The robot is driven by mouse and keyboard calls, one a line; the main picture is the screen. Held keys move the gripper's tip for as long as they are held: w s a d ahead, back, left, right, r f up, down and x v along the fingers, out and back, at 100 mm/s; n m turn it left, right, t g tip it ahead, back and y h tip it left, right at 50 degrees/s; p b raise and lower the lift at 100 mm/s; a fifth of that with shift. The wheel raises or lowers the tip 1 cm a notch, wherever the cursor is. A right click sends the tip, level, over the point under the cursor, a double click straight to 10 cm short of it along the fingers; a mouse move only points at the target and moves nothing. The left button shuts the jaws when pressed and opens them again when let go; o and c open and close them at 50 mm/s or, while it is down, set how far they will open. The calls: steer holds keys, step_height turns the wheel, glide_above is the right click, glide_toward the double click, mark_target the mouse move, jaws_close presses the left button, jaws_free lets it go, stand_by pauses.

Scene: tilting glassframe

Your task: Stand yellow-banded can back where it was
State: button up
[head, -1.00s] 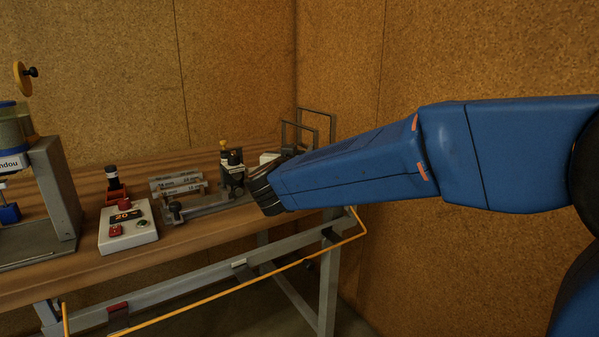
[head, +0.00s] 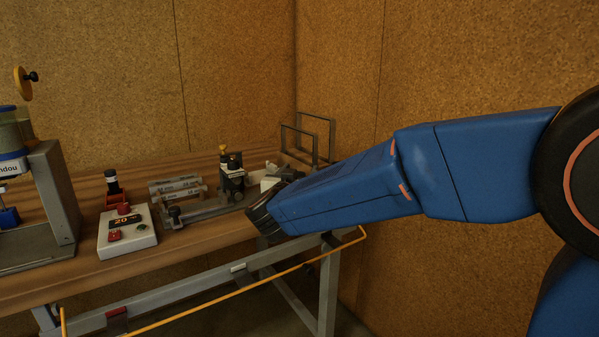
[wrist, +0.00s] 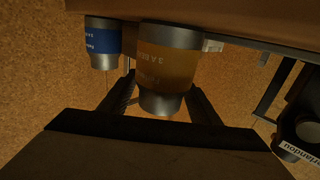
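The yellow-banded can (wrist: 167,66) is in the wrist view, silver with a yellow-orange label, between the two fingers of my gripper (wrist: 162,92). The fingers lie against its sides, so my gripper looks shut on it. The bench (wrist: 235,14) appears at the top of that view; I cannot tell whether the can touches it. In the head view, my gripper (head: 262,222) is at the bench's right front edge, and my arm hides its fingers and the can.
A blue-banded can (wrist: 102,41) stands close beside the held can. A yellow rail (head: 255,273) runs along the front.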

steer(key=shift+r, duration=0.15)
steer(key=s+a, duration=0.2)
steer(key=s, duration=0.9)
steer(key=shift+s+a, duration=0.15)
steer(key=shift+s, duration=0.25)
